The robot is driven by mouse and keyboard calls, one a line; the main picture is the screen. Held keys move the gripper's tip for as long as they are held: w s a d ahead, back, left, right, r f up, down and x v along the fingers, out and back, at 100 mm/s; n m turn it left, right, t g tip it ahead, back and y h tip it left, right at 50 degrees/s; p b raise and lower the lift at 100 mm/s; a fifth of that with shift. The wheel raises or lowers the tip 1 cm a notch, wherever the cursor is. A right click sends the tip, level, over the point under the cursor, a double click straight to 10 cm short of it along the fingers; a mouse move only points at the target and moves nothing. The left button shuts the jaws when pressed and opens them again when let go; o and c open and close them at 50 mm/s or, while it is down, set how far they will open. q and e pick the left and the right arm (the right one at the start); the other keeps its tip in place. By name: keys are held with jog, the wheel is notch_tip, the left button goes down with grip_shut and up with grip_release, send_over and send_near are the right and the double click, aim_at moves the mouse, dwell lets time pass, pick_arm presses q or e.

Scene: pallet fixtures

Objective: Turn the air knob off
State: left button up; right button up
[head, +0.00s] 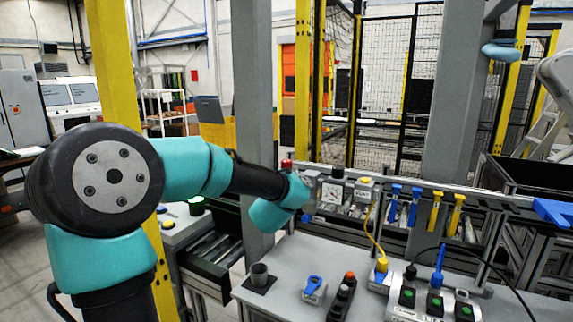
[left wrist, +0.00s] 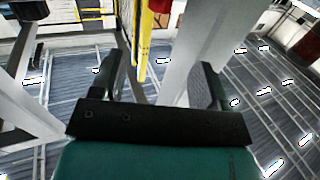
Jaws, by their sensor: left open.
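A grey air unit with a round white gauge (head: 332,193) and a black knob (head: 337,171) on top is mounted on the rail behind the table. A blue-handled knob on a small grey block (head: 313,287) stands on the table front. I cannot tell for sure which one is the air knob. My left arm reaches in from the left and its wrist ends just left of the gauge unit; its fingers are not clear in the head view. In the left wrist view my left gripper (left wrist: 160,82) is open, with nothing between its fingers. My right gripper is not seen.
A red-topped knob (head: 287,164) is close by the left wrist. Blue handles (head: 395,205) and yellow handles (head: 435,210) hang along the rail. A grey cup (head: 259,275), a black switch box (head: 342,298) and a button panel (head: 433,303) stand on the table. A grey pillar (head: 254,90) rises behind my arm.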

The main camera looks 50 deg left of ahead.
aim_at(284, 164)
pick_arm(q)
jog(key=shift+a, duration=0.1)
jog(key=x, duration=1.7)
jog(key=shift+w+a, duration=0.1)
jog(key=c, duration=0.9)
jog(key=shift+c, duration=0.2)
jog(key=shift+a+r+m+t+h, duration=0.1)
jog(key=shift+r+m+t+h, duration=0.05)
jog(key=shift+m+t+h, duration=0.9)
jog(key=shift+a+r+m+t+h, duration=0.1)
jog(key=shift+m+t+h, duration=0.6)
jog(key=shift+h, duration=0.65)
jog(key=shift+d+m+h, duration=0.1)
jog(key=shift+m+h, duration=0.35)
jog(key=shift+h, duration=0.05)
jog(key=o, duration=0.9)
jog(key=shift+f, duration=0.2)
